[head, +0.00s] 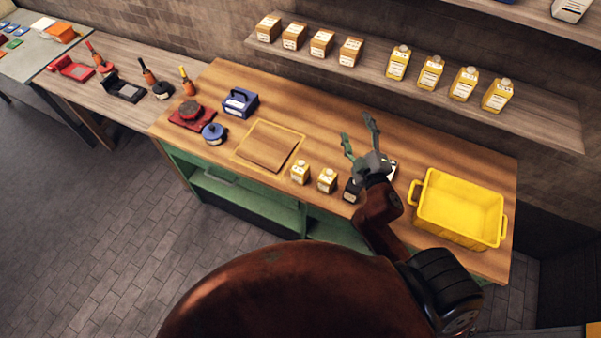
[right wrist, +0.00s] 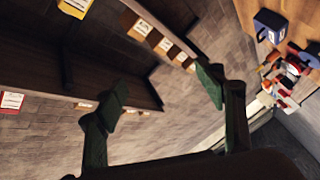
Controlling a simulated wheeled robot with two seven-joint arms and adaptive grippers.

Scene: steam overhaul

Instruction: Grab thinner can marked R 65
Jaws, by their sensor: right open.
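Several yellow cans with white labels stand on the wall shelf, such as the can at the shelf's right (head: 497,95). Two smaller yellow cans, a left one (head: 300,173) and a right one (head: 327,181), stand on the wooden bench. The label writing is too small to read, so I cannot tell which is R 65. My right gripper (head: 358,134) is open and empty above the bench, right of the two bench cans. In the right wrist view its fingers (right wrist: 166,92) are spread with nothing between them. My left gripper is not in view.
A yellow bin (head: 460,207) stands at the bench's right end. Several brown boxes (head: 321,42) share the shelf (head: 420,88). A blue caddy (head: 240,102), a red item (head: 192,115) and a blue round item (head: 214,133) are at the left. A framed wooden board (head: 268,147) lies bare mid-bench.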

